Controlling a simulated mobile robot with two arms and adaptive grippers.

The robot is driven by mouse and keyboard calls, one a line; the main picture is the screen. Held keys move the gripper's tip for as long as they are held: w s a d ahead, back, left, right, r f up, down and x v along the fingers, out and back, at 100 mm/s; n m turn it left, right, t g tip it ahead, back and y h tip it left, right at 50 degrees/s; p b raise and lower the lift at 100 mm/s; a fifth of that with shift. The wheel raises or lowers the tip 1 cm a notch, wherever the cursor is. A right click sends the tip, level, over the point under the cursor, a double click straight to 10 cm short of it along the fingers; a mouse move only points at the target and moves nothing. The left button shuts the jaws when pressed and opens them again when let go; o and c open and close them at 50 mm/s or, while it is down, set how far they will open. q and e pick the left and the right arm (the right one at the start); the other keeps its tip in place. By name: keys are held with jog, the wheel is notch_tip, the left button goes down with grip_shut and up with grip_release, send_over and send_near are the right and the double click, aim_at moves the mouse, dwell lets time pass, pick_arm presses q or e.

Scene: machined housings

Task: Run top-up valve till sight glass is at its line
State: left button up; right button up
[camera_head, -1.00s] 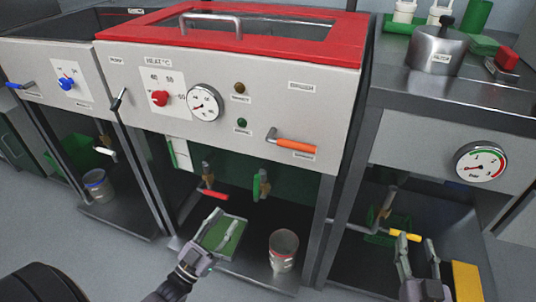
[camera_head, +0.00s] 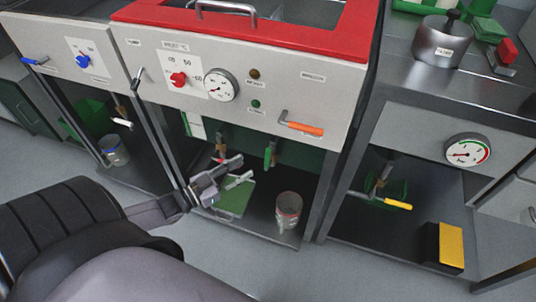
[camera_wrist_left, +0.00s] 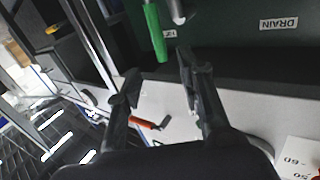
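My left gripper (camera_head: 242,170) is open and empty in the middle bay, pointing right, in front of the red valve handle (camera_head: 219,160), which it partly hides. The green valve handle (camera_head: 270,153) hangs to its right, apart from the fingers. An orange lever (camera_head: 302,128) sits on the front panel above. In the left wrist view the open fingers (camera_wrist_left: 160,82) show with the green handle (camera_wrist_left: 155,35) beyond and an orange-red lever (camera_wrist_left: 148,123) between them. A pale strip (camera_head: 194,124) stands at the bay's left; I cannot tell whether it is the sight glass. No top-up label is legible. My right gripper is out of view.
A can (camera_head: 289,211) stands on the bay floor, right of a green plate (camera_head: 233,199). The right bay has a yellow handle (camera_head: 397,204) and a black-and-yellow block (camera_head: 445,246). The left bay holds a blue-rimmed can (camera_head: 114,150). Bay posts stand between the bays.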

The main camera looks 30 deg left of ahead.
aim_at(268, 165)
pick_arm(q)
jog(key=b+x, duration=0.1)
jog(key=x, duration=0.9)
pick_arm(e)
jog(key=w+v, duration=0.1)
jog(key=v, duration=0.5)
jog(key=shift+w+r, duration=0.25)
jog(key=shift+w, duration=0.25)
pick_arm(q)
grip_shut()
jog(key=shift+f, duration=0.1)
